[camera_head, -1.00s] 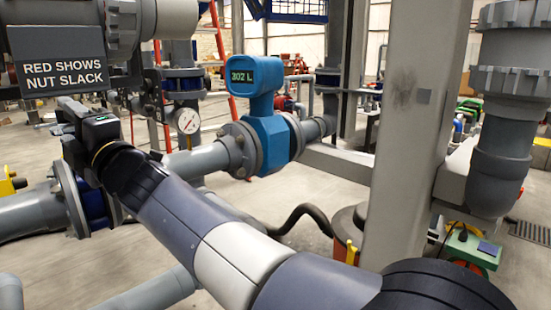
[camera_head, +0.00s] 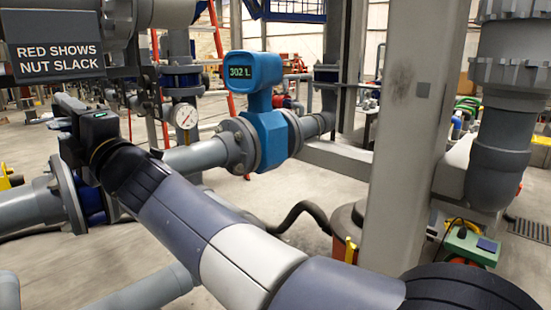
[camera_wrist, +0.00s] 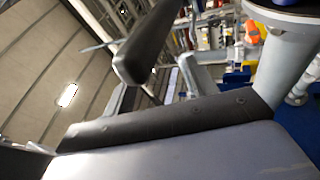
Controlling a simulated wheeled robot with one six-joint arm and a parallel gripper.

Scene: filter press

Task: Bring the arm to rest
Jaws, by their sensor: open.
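My arm reaches from the lower right to the upper left of the head view. My gripper (camera_head: 66,112) is at its far end, at the left below the black sign and in front of the grey pipework. It looks small and partly dark there. In the wrist view a dark finger (camera_wrist: 150,45) stands out above the gripper body, which fills the bottom. The gripper is open, and I see nothing held. I cannot tell from the head view how close it is to the flange behind it.
A black sign (camera_head: 53,46) reading "RED SHOWS NUT SLACK" hangs just above the gripper. A flanged grey pipe (camera_head: 33,211), a pressure gauge (camera_head: 185,116) and a blue flow meter (camera_head: 268,125) are near the arm. A grey column (camera_head: 412,120) stands at the right.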

